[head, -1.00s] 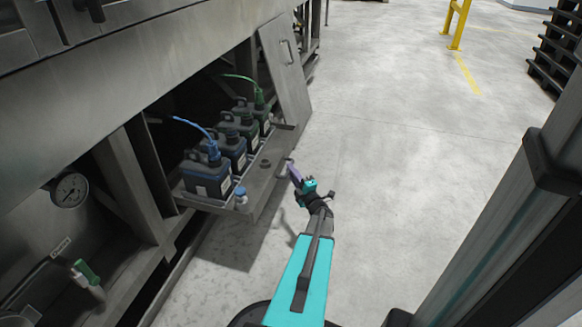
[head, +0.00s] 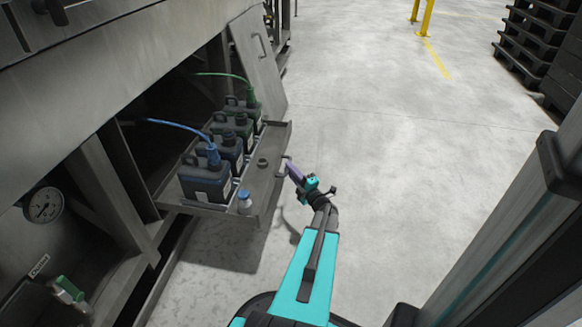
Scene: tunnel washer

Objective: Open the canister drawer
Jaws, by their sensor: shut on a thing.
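The canister drawer (head: 262,192) is a grey metal tray, pulled out from the opening under the machine. Several dark canisters stand on it in a row; the nearest canister (head: 205,180) has a blue hose and the farthest canister (head: 250,112) a green one. My gripper (head: 287,166) is at the drawer's outer front edge, shut on the drawer handle (head: 284,165). The handle is small here and partly hidden by the gripper.
A grey door panel (head: 258,58) stands open beyond the drawer. A pressure gauge (head: 43,205) and a green-handled valve (head: 68,288) are on the machine at left. Black pallets (head: 535,50) are stacked at far right. The floor right of the drawer is clear.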

